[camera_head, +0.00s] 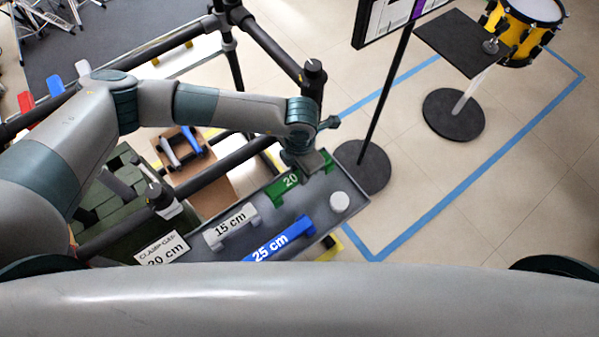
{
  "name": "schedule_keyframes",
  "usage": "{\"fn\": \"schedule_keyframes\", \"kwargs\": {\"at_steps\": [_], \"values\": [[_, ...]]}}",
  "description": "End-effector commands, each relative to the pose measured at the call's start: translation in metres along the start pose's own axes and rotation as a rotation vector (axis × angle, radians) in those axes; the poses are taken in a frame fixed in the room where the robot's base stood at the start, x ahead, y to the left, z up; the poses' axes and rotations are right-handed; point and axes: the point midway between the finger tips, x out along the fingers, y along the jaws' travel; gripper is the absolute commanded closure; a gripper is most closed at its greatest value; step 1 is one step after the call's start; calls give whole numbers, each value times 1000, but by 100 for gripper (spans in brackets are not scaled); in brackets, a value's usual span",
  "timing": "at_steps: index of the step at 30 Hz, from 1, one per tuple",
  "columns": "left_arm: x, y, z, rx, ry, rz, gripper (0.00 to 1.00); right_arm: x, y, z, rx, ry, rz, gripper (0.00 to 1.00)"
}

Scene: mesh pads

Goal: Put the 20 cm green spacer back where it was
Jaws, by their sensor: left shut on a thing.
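The green spacer (284,187), with a "20" on its face, is at the far side of the grey tray (290,211). My left gripper (309,167) comes down on it from above and is shut on it near its right part. The gripper covers some of the spacer and its label. I cannot tell whether the spacer rests on the tray floor or hangs just above it. A white 15 cm spacer (231,226) and a blue 25 cm spacer (281,241) lie nearer in the tray. My right gripper is out of view.
A white round piece (340,202) sits at the tray's right end. A "clamp gap 20 cm" card (163,251) is at its left. Dark rails (215,167) run behind the tray. A stand with a round black base (362,167) is just beyond its right corner.

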Motion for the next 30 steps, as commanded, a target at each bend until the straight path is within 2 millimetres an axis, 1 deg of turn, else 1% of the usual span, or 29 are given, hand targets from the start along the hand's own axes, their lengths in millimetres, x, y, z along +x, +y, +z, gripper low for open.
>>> {"fn": "schedule_keyframes", "kwargs": {"at_steps": [1, 3, 7, 15, 20, 21, 22, 23, 30], "values": [[3, -1, -1, -1, 3, 0, 95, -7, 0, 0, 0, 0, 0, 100], [12, -1, -1, -1, 3, -1, 95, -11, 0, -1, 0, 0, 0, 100], [23, 0, 0, 0, 1, 1, 95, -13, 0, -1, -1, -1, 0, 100], [25, 0, 0, 0, 0, 0, 95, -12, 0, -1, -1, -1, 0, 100], [29, 0, 0, 0, 0, 0, 95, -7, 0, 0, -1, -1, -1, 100], [27, 0, 0, 0, 0, 0, 66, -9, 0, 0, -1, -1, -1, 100], [27, 0, 0, 0, 0, 0, 59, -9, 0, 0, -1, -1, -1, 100], [27, 0, 0, 0, 0, 0, 57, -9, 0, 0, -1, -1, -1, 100], [27, 0, 0, -1, 0, 0, 57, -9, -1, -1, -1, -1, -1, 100]]}}
